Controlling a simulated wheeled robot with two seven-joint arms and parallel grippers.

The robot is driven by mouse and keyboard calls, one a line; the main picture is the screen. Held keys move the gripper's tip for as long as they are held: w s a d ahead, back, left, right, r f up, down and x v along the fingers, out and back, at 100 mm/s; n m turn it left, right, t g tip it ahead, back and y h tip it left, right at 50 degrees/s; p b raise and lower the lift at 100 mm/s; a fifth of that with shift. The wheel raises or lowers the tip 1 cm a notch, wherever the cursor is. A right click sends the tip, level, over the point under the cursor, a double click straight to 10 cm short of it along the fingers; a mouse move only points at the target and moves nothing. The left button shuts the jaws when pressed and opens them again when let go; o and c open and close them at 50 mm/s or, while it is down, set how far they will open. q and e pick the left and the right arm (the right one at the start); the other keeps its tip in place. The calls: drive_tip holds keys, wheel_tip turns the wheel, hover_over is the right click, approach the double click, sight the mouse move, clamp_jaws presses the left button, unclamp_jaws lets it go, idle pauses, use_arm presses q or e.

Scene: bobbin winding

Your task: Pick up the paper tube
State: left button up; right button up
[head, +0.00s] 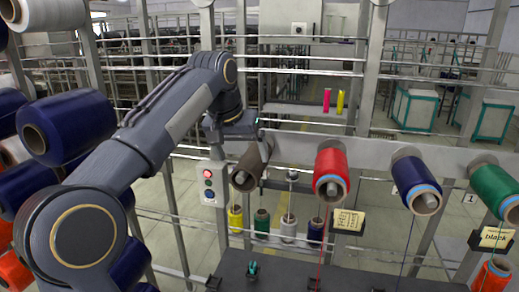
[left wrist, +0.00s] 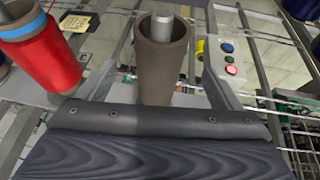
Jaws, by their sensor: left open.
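The paper tube (head: 248,168) is a bare grey-brown cone on a peg of the grey rail, left of the red spool. It also shows in the left wrist view (left wrist: 152,80), with a pale metal peg in its open end. My left gripper (head: 236,128) is at the tube's upper, rear side in the head view, partly hidden by its own wrist. In the left wrist view its open fingers (left wrist: 162,62) reach along both sides of the tube. I cannot tell whether they touch it. My right gripper is not in view.
Red (head: 331,170), blue (head: 415,180) and green (head: 494,186) spools sit along the rail to the right. A control box (head: 209,184) with buttons stands just left of the tube. Cones stand on a lower shelf behind. Large blue spools (head: 66,128) crowd the left.

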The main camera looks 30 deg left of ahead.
use_arm(q)
drive_tip(key=shift+w+a+f, duration=0.15)
drive_tip(key=shift+w+f, duration=0.05)
drive_tip(key=shift+w, duration=0.15)
drive_tip(key=x, duration=0.7)
drive_tip(key=shift+s+f+p, duration=0.1)
drive_tip(key=shift+s+p, duration=0.1)
drive_tip(key=shift+p, duration=0.1)
drive_tip(key=c, duration=1.1)
